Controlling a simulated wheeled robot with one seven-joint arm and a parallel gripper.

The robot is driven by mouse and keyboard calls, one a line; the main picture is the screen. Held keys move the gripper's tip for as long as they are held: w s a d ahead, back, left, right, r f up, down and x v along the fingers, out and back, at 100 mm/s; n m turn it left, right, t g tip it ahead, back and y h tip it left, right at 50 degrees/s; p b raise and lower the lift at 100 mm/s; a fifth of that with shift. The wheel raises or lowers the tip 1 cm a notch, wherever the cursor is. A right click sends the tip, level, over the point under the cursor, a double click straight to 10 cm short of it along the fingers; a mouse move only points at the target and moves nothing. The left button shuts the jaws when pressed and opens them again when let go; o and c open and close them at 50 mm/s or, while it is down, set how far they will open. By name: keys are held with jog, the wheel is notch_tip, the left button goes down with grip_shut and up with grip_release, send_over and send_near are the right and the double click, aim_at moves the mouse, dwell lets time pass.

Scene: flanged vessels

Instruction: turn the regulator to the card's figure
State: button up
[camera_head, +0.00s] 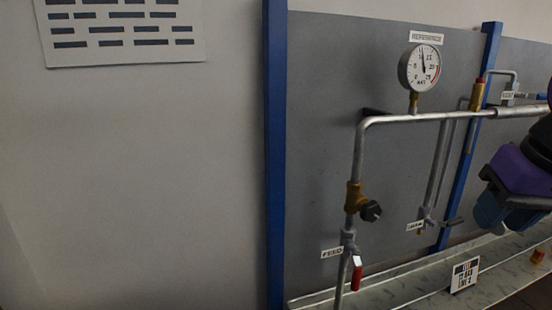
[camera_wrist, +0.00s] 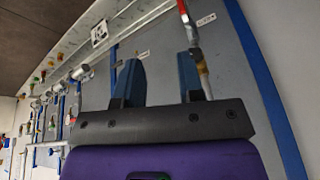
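The regulator (camera_head: 354,197) is a brass body on the left vertical pipe, with a dark knob (camera_head: 371,211) facing right. Above it a round white gauge (camera_head: 419,68) has its needle near upright, leaning slightly left. A small printed card (camera_head: 464,275) stands on the ledge; its figure is too small to read surely. My gripper (camera_head: 503,214) is at the right, well apart from the knob. In the wrist view my gripper (camera_wrist: 160,78) has its two blue fingers spread and nothing between them. Brass there (camera_wrist: 203,72) shows behind the right finger; the knob is not clear.
A red-handled valve (camera_head: 357,274) with a label sits below the regulator. Another labelled valve (camera_head: 428,218) is to its right. A horizontal pipe (camera_head: 450,115) and blue posts (camera_head: 275,150) stand before the grey panel. Free space lies between my gripper and the regulator.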

jog(key=shift+s+d+f+n+t, duration=0.1)
jog(key=shift+s+d+n+t, duration=0.05)
jog(key=shift+s+n+t, duration=0.3)
jog(key=shift+s+d+n+t, duration=0.15)
jog(key=shift+s+t, duration=0.1)
jog(key=shift+s, duration=0.3)
dwell(2.4)
